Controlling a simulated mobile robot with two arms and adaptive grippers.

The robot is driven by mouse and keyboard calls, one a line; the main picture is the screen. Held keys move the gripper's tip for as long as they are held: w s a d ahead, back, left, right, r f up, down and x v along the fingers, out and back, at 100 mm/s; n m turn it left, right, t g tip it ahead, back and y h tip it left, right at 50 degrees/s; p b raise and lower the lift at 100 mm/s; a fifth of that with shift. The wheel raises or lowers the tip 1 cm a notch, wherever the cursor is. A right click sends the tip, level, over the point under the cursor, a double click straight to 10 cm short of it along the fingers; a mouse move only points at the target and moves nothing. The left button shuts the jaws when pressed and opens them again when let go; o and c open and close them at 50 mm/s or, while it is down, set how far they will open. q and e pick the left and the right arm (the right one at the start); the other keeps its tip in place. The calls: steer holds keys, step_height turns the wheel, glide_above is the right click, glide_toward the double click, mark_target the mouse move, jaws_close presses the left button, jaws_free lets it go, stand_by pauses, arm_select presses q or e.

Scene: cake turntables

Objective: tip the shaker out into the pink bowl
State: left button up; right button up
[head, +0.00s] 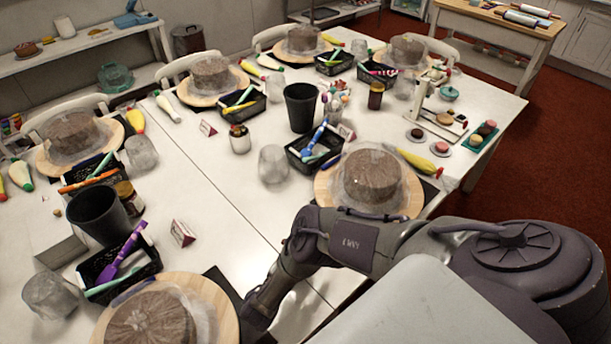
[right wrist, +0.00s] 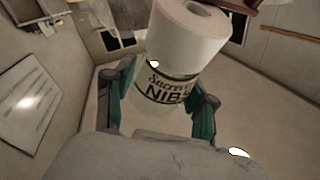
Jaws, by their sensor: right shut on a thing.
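In the right wrist view my right gripper (right wrist: 167,88) is shut on the shaker (right wrist: 164,92), a pale jar with a dark-lettered label reading "NIBS" and a large white top (right wrist: 188,35). Teal fingers press its sides, and the top points away from the wrist. I cannot tell whether anything comes out of it. In the head view my right arm comes in from the right and reaches down beside the nearest cake. Its fingers and the shaker cannot be made out there. I cannot identify a pink bowl in either view. My left gripper is not in view.
A cake on a wooden turntable (head: 208,287) is at the bottom, and another turntable (head: 410,198) stands behind my arm. Black cups (head: 300,108), black trays (head: 315,165), glasses and piping bags crowd the white table (head: 225,200). Bare tabletop lies left of my forearm.

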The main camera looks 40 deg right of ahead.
steer(key=shift+r+p, duration=0.35)
steer(key=shift+d+r+p, duration=0.15)
steer(key=shift+r+p, duration=0.2)
steer(key=shift+p, duration=0.05)
steer(key=shift+f+b, duration=0.85)
steer(key=shift+b, duration=0.1)
steer(key=shift+r+p, duration=0.75)
steer(key=shift+p, duration=0.1)
steer(key=shift+f+b, duration=0.7)
steer(key=shift+b, duration=0.1)
steer(key=shift+r, duration=0.2)
